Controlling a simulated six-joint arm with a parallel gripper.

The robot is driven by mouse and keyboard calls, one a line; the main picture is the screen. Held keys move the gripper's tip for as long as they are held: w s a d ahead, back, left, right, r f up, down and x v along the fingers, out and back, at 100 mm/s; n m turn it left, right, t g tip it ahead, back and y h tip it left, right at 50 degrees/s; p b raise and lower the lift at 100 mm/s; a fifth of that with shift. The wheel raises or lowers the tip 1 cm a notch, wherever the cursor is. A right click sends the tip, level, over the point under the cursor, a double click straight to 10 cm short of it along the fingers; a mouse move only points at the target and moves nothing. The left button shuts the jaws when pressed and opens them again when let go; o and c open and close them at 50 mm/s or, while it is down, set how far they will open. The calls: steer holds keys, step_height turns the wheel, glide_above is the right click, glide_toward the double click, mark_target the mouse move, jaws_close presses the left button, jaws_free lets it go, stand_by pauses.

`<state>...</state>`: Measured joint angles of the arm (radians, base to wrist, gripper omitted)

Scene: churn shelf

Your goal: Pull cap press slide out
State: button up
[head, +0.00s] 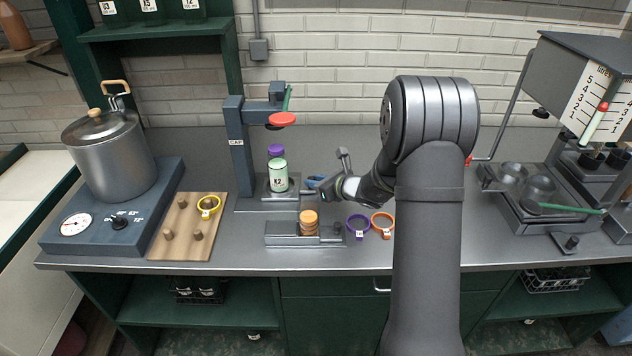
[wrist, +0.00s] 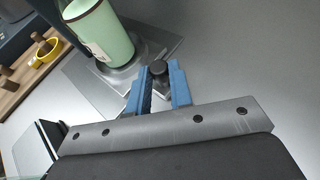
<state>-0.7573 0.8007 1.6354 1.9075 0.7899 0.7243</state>
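The cap press (head: 238,143) is a dark blue-grey post labelled CAP, with a red disc (head: 282,119) under its arm. A pale green bottle labelled K2 (head: 278,180) stands upright on the press's grey slide plate (head: 262,205), below the disc. A purple cap (head: 275,151) shows just above the bottle. The bottle also shows in the wrist view (wrist: 103,32). My gripper (head: 313,183) is low, just right of the bottle. In the wrist view its blue fingers (wrist: 160,76) stand apart on either side of a dark knob (wrist: 158,69); whether they grip it is unclear.
In front are a grey fixture (head: 283,236) with stacked orange caps (head: 309,222), a purple ring (head: 358,227) and an orange ring (head: 382,226). A wooden peg board (head: 172,246) and a pot (head: 110,160) stand left. A scale apparatus (head: 555,225) stands right.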

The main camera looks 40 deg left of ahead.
jaws_close()
steer(key=w+d, duration=0.8)
steer(key=shift+w+d, duration=0.15)
steer(key=o, duration=0.7)
jaws_free()
steer(key=v, duration=1.7)
steer(key=shift+d, duration=0.25)
steer(key=shift+a, duration=0.1)
